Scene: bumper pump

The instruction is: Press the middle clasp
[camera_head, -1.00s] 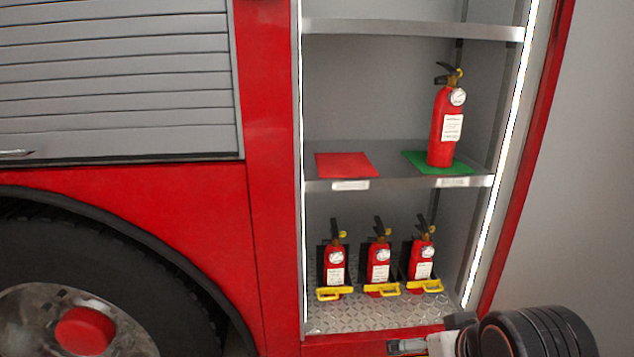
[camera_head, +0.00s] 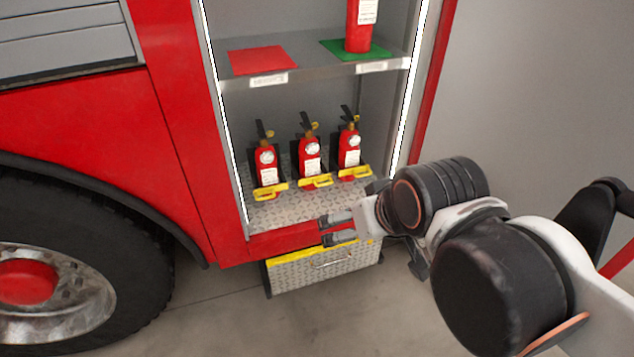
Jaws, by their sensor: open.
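Three small red extinguishers stand in black holders on the compartment's bottom shelf, each with a yellow clasp across its front low down. The middle clasp (camera_head: 316,182) is in front of the middle extinguisher (camera_head: 310,156). The left clasp (camera_head: 270,192) and right clasp (camera_head: 354,173) sit on either side. My gripper (camera_head: 328,230) is open and empty, its two fingers pointing left. In the picture it is below the middle clasp, in front of the compartment's lower edge, apart from the clasps.
The upper shelf (camera_head: 310,72) carries a red mat (camera_head: 262,60), a green mat (camera_head: 334,48) and a larger extinguisher (camera_head: 360,28). A tread-plate step (camera_head: 320,272) with a yellow edge is below the compartment. A truck wheel (camera_head: 60,270) is at left. Floor in front is clear.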

